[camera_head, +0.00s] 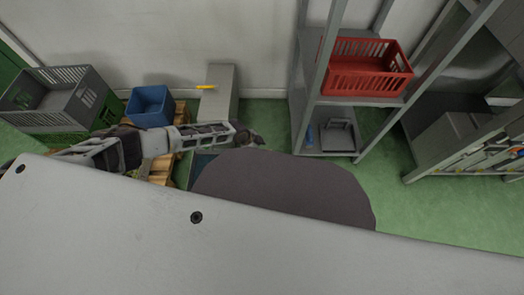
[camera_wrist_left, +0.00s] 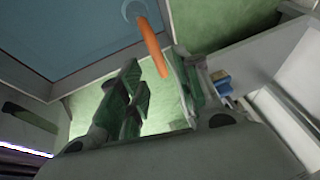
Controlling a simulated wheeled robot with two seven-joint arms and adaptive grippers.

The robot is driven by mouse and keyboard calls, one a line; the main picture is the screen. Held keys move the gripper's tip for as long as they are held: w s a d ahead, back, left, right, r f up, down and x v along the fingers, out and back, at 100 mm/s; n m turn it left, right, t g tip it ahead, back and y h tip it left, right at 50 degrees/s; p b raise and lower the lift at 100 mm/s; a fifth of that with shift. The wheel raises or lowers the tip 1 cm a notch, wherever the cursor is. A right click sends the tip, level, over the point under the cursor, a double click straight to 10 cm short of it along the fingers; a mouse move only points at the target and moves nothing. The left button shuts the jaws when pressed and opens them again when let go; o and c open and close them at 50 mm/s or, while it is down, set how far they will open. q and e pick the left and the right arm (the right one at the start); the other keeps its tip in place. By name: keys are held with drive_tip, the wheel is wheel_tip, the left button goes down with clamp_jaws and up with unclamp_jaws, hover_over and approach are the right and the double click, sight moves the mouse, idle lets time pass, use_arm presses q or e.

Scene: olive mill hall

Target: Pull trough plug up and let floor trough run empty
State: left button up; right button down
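The floor trough (camera_wrist_left: 62,38) shows in the left wrist view as a blue surface with a grey rim. In the head view only a dark blue patch of it (camera_head: 200,166) shows beneath my left arm. An orange stick-like handle (camera_wrist_left: 153,47), apparently the trough plug's, rises from a pale round piece at the top of the wrist view. My left gripper (camera_wrist_left: 158,88) is open. The handle's lower end shows between its fingers, and I cannot tell whether they touch it. In the head view this gripper (camera_head: 256,141) reaches in from the left. My right gripper is not in view.
A blue crate (camera_head: 150,106) stands on a wooden pallet (camera_head: 160,172), with a grey crate (camera_head: 82,99) at left. A grey box (camera_head: 222,78) stands by the wall. A metal shelf (camera_head: 301,107) holds a red crate (camera_head: 366,83). Green floor (camera_head: 432,210) is free at right.

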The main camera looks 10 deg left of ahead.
use_arm(q)
drive_tip(key=shift+b+x, duration=0.65)
drive_tip(key=shift+x, duration=0.75)
drive_tip(key=shift+f, duration=0.1)
drive_tip(key=shift+c, duration=0.3)
clamp_jaws()
